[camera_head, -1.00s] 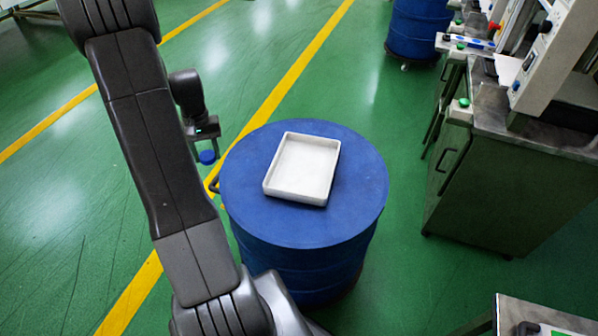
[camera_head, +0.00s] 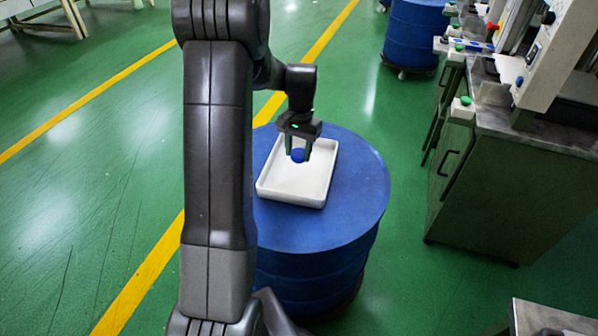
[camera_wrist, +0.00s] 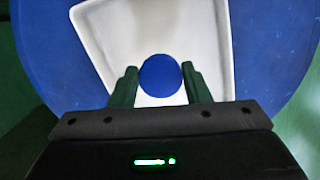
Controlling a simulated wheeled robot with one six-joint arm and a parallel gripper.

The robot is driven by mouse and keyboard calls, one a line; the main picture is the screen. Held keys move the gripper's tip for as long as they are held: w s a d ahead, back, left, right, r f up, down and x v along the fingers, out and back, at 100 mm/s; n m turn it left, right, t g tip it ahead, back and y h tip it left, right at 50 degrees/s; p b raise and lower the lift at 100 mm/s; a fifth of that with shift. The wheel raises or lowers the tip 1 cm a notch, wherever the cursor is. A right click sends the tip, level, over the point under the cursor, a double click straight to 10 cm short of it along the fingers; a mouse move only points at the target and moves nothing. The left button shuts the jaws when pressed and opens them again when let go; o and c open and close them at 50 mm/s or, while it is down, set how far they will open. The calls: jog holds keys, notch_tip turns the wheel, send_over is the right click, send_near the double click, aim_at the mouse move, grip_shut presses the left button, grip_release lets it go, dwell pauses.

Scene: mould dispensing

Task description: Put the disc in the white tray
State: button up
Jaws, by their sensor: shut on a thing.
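The blue disc (camera_head: 298,156) is held between the fingertips of my gripper (camera_head: 299,150), which is shut on it. In the head view it appears over the white tray (camera_head: 291,194). The tray is a shallow rectangle standing on a blue drum. In the wrist view the disc (camera_wrist: 160,76) sits between the two dark green fingers of my gripper (camera_wrist: 159,82), with the bare tray floor (camera_wrist: 155,30) behind it. I cannot tell exactly how high the disc is above the tray floor. My arm hides part of the drum's left side.
The blue drum (camera_head: 350,205) has free top around the tray. Metal cabinets with machines (camera_head: 510,170) stand to the right. Another blue drum (camera_head: 414,35) is at the back. The green floor with yellow lines is open to the left.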

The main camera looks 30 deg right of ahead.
aim_at(297, 179)
notch_tip(297, 179, down, 8)
jog(key=shift+r, duration=0.1)
dwell(0.4)
jog(key=o, duration=1)
jog(key=r, duration=0.8)
jog(key=w+d+r, duration=0.1)
jog(key=r, duration=0.3)
jog(key=shift+f, duration=0.1)
